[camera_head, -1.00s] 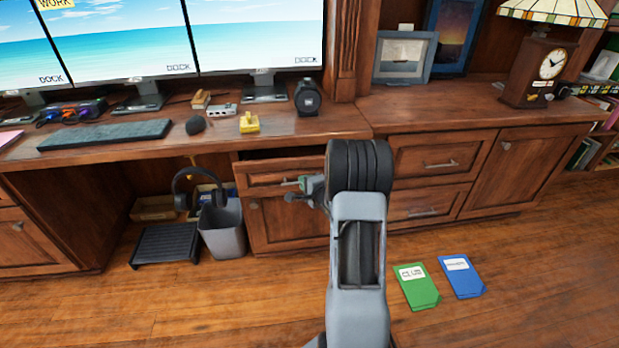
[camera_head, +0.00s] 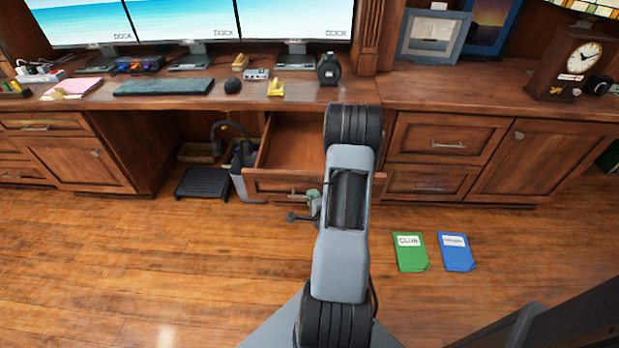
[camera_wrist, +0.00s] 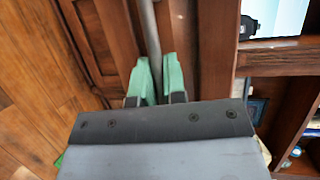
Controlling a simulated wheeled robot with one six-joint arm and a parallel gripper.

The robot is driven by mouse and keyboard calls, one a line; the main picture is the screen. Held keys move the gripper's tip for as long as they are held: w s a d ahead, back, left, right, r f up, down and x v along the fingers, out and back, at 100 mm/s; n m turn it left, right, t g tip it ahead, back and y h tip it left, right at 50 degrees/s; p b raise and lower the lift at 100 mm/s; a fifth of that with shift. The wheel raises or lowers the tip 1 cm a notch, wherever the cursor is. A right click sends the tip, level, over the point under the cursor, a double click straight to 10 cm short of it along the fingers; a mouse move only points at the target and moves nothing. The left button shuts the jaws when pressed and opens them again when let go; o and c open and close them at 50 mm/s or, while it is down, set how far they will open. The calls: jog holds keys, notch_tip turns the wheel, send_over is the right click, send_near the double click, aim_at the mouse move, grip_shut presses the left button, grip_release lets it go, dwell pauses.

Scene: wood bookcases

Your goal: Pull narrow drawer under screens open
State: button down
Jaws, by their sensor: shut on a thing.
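The narrow drawer (camera_head: 293,152) under the screens is pulled well out, and its empty-looking inside shows from above. Its front panel (camera_head: 268,184) faces me, partly hidden behind my arm. My gripper (camera_head: 308,194) is at the drawer's handle, left of my forearm. In the wrist view the green fingertips (camera_wrist: 158,76) are closed around the grey bar handle (camera_wrist: 149,32). The screens (camera_head: 295,20) stand on the desk above.
A grey bin (camera_head: 246,186) and a black footrest (camera_head: 203,183) stand left of the drawer. A green folder (camera_head: 410,252) and a blue folder (camera_head: 456,252) lie on the floor at the right. The wood floor at the left is clear.

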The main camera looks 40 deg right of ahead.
jog(key=shift+s+a+p, duration=1.15)
jog(key=shift+p, duration=0.8)
jog(key=c, duration=1.5)
grip_release()
